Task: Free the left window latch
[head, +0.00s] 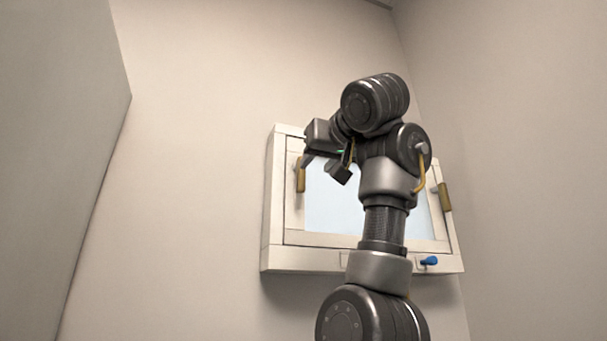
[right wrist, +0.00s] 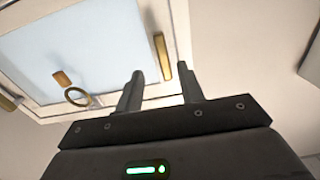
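The left latch (head: 300,178) is a brass bar standing about upright on the left side of the white window frame (head: 275,258). In the right wrist view the latch (right wrist: 162,57) shows between and partly beyond the tips of my right gripper's fingers. My right gripper (head: 322,160) is close to the latch in the head view, with its arm crossing in front of the window. Its fingers (right wrist: 160,70) are spread, with visible gaps on both sides of the latch. I cannot tell the exact depth gap. My left gripper is not in view.
Another brass latch (head: 445,197) is on the frame's right side. A blue handle (head: 428,261) is at the lower right of the frame. A brass piece (right wrist: 62,78) and a brass ring (right wrist: 78,95) show before the pane. Bare wall surrounds the window; a grey panel (head: 60,130) stands at left.

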